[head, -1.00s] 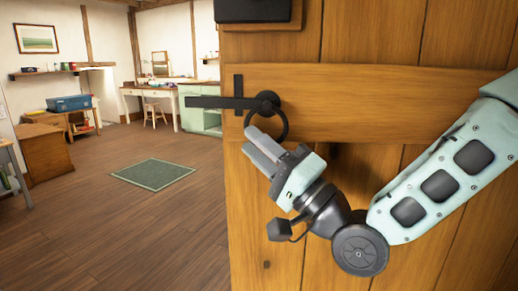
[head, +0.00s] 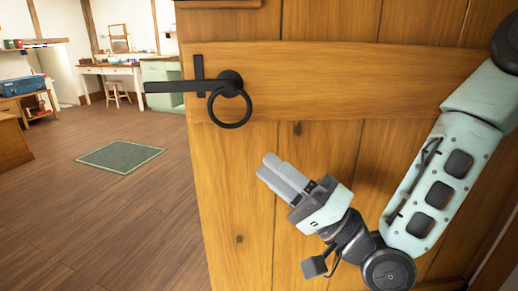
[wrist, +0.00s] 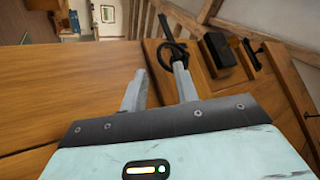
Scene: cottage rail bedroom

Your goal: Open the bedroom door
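The wooden plank door (head: 330,85) fills the right of the head view and stands open, with a room visible past its left edge. On its crossrail is a black latch with a ring handle (head: 230,108), the ring hanging down. My gripper (head: 275,172) is below and right of the ring, clear of it, with fingers pointing up and left. In the wrist view its two fingers (wrist: 158,85) are apart with nothing between them. The ring (wrist: 172,52) shows beyond the fingertips there, and the door (wrist: 70,95) lies to the left.
Past the door lie a green rug (head: 120,157) on open wood floor, a pale green cabinet (head: 162,72), a stool (head: 117,90) and a wooden chest (head: 12,145). The floor left of the door is clear.

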